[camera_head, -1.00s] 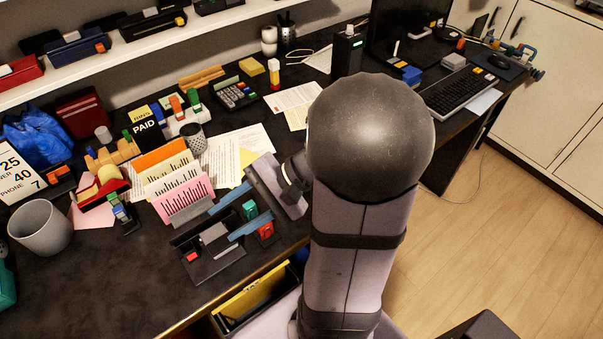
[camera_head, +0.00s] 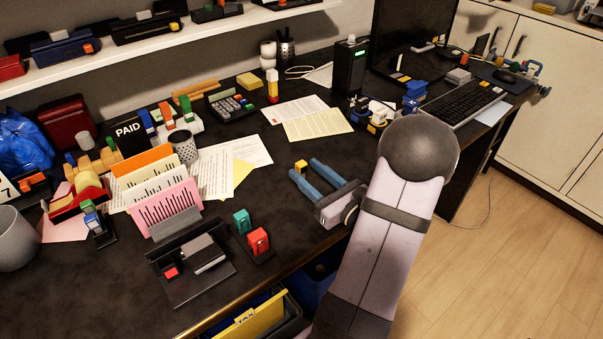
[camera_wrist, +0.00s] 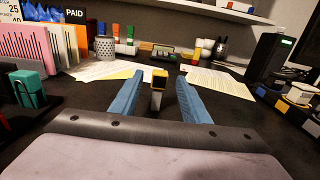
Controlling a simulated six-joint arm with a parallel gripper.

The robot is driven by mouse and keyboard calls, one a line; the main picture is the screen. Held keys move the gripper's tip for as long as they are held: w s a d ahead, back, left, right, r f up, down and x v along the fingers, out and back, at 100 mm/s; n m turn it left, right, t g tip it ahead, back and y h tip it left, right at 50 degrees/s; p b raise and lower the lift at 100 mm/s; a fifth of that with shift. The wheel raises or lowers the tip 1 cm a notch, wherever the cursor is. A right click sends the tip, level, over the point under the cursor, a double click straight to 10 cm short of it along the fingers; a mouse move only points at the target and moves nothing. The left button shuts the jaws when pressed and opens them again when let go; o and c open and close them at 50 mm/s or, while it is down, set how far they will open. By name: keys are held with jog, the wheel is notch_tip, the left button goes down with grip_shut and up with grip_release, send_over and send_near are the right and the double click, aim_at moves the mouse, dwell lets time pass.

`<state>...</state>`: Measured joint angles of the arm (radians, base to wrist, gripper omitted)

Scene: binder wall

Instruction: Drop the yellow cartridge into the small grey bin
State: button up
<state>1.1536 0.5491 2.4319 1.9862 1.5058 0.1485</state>
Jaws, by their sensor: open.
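The yellow cartridge (camera_head: 300,166) is a small block by the tips of my gripper (camera_head: 304,169) in the head view. In the wrist view the cartridge (camera_wrist: 159,79) shows a yellow top and a greyer lower part, upright between the two blue fingers of my gripper (camera_wrist: 160,77). The fingers are open, with a gap on each side of it. Its base is hard to make out. A plain grey round container (camera_head: 14,240), likely the small grey bin, stands at the left edge of the head view, partly cut off and far from my gripper.
A teal and a red block (camera_head: 258,241) and a black stapler-like device (camera_head: 195,268) lie left of my gripper. A card rack (camera_head: 165,205) and a speckled pen cup (camera_head: 183,147) stand farther left. Papers (camera_head: 318,126) lie behind. Bare desk surrounds the fingers.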

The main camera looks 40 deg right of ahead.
jog(key=shift+w+f, duration=0.15)
jog(key=shift+w, duration=1.6)
jog(key=shift+w+f, duration=0.1)
jog(key=shift+w, duration=1.65)
grip_shut()
